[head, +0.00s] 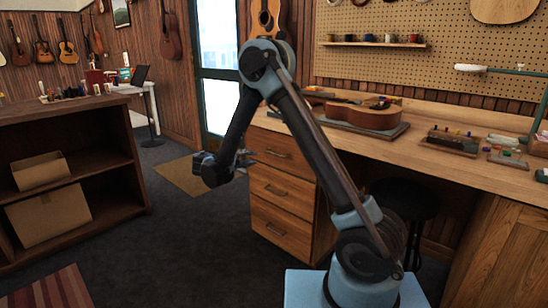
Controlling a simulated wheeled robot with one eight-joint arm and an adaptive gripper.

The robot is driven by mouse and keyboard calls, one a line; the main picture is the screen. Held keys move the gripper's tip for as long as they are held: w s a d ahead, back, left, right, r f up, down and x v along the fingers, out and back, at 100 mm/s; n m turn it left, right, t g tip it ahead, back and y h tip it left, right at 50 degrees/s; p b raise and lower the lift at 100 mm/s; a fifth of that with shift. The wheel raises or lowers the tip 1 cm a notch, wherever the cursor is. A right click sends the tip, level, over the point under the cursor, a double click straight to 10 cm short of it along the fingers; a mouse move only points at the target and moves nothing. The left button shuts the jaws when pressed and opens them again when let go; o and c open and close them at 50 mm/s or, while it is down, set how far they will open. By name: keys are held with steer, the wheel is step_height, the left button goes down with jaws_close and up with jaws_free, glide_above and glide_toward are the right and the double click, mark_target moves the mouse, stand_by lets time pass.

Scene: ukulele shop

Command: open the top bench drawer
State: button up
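The top bench drawer (291,157) is the uppermost of three wooden drawers under the left end of the workbench (435,139). Its front looks flush with the cabinet, so it appears shut. A dark bar handle (275,153) shows on its front. My gripper (246,159) is at the end of my arm, to the left of the top drawer's front and at about its height in the picture. I cannot tell how far it is from the handle. The fingers are small and dark, and whether they are open or shut is unclear.
Two lower drawers (281,190) look shut. A ukulele body (361,114) lies on the bench. A black stool (405,200) stands under it. A shelf unit with boxes (70,175) is at left. Carpeted floor (180,235) is clear before the drawers.

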steer(key=x, duration=1.7)
steer(key=shift+w+d, duration=0.1)
steer(key=shift+w, duration=0.05)
